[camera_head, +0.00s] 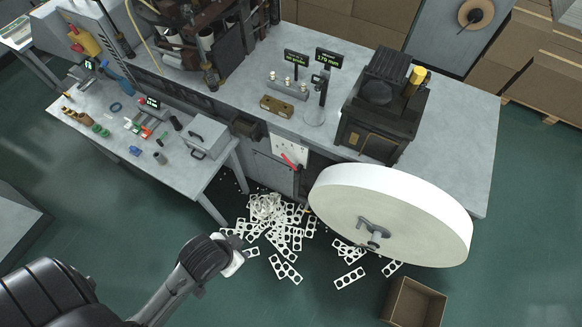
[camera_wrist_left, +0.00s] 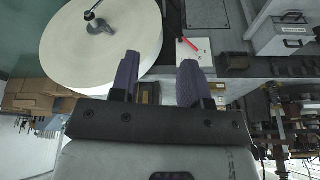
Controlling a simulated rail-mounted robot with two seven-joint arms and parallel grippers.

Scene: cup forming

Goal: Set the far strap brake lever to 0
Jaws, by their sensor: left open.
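A red lever (camera_head: 289,160) sits at a white marked plate (camera_head: 290,148) on the machine's front, left of the big white reel (camera_head: 390,210). In the left wrist view the red lever (camera_wrist_left: 190,44) and its plate (camera_wrist_left: 197,50) show beyond the fingers. The marks are too small to read, so I cannot tell the lever's setting. I cannot confirm that it is the far strap brake lever. My left gripper (camera_head: 233,250) is apart from it, over the floor on the near side. Its fingers (camera_wrist_left: 158,82) are spread and empty. My right gripper is not in view.
The reel with its metal hub (camera_head: 374,232) stands right of the lever. Punched scrap strips (camera_head: 283,240) litter the floor below. A side table (camera_head: 180,165) with tools and a grey box stands left. An open cardboard box (camera_head: 415,303) is at lower right.

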